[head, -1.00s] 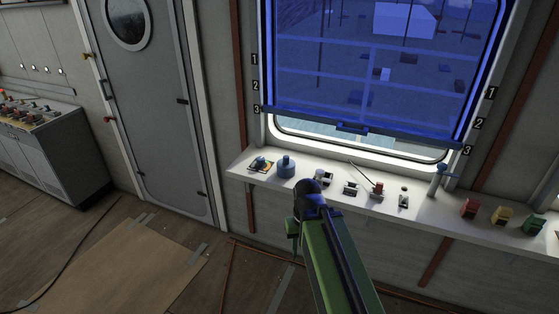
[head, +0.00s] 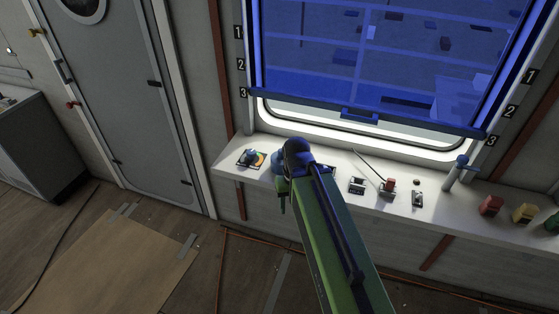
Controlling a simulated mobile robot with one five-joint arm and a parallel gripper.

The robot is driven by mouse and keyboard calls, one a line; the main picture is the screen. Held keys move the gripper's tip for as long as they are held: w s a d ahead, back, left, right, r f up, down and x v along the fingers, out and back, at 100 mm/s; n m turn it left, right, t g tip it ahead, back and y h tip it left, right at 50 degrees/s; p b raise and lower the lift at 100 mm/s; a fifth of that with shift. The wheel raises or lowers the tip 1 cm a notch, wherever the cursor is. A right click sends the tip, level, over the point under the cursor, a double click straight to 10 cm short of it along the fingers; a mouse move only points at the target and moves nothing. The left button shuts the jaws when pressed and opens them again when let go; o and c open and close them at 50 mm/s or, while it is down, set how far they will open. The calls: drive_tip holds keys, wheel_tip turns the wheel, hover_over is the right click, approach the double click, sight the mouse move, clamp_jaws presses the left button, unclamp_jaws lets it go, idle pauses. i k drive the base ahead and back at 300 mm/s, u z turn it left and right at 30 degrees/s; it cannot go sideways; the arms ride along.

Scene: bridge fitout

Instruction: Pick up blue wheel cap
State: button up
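A small blue piece (head: 252,157) sits on a square orange and black plate at the left end of the white shelf. A rounded blue cap (head: 278,160) stands just right of it, mostly hidden behind the end of my arm. I cannot tell for sure which of these is the wheel cap. My gripper (head: 282,203) hangs down at the arm's end, in front of the shelf's left part. Its fingers are too small and overlapped to show whether they are open.
The white shelf (head: 330,190) runs under a blue-shaded window (head: 370,60). Switches, a red block (head: 491,205) and a yellow block (head: 525,212) stand to the right. A grey door (head: 120,100) is at left. An orange cable (head: 222,265) lies on the floor.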

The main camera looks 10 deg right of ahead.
sight(277, 158)
drive_tip(key=u, duration=5.45)
drive_tip(key=i, duration=0.1)
drive_tip(key=z, duration=2.2)
drive_tip(key=k, duration=1.1)
drive_tip(key=z, duration=1.45)
drive_tip(key=i, duration=1.05)
drive_tip(key=u, duration=0.2)
